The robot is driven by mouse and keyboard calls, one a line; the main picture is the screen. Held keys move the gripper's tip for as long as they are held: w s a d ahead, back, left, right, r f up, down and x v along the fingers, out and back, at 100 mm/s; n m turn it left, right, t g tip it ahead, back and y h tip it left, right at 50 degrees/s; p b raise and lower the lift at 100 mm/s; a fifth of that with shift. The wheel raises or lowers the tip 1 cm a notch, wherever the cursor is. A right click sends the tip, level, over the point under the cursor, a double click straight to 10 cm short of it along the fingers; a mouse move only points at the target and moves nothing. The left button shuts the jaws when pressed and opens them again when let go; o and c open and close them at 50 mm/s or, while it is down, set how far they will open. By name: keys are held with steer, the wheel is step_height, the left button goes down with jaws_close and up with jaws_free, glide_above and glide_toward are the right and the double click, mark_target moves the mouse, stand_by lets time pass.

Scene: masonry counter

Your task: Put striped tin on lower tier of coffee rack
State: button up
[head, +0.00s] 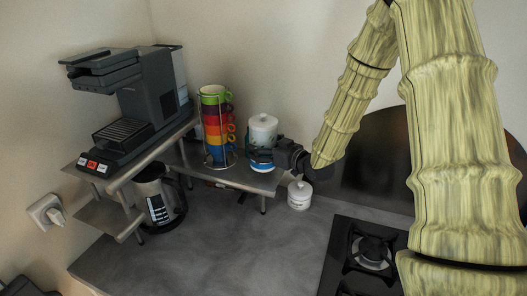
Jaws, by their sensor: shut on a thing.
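A blue-and-white striped tin (261,166) is at the right end of the coffee rack's shelf (235,179). My gripper (262,155) reaches in from the right and is shut on the tin, its dark fingers covering part of it. The tin looks upright; I cannot tell whether its base touches the shelf. The rack's higher tier (150,157) is at the left.
A coffee machine (125,100) stands on the higher tier. A stack of coloured mugs (216,125) in a wire holder is left of the tin. A glass carafe (158,200) stands below. A small white jar (299,196) and a hob (365,262) are at the right.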

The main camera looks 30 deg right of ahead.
steer(key=shift+f+p, duration=0.6)
steer(key=shift+f, duration=0.75)
steer(key=shift+f, duration=0.15)
steer(key=o, duration=1.1)
steer(key=shift+o, duration=0.2)
steer(key=b+v, duration=0.4)
steer(key=v, duration=0.8)
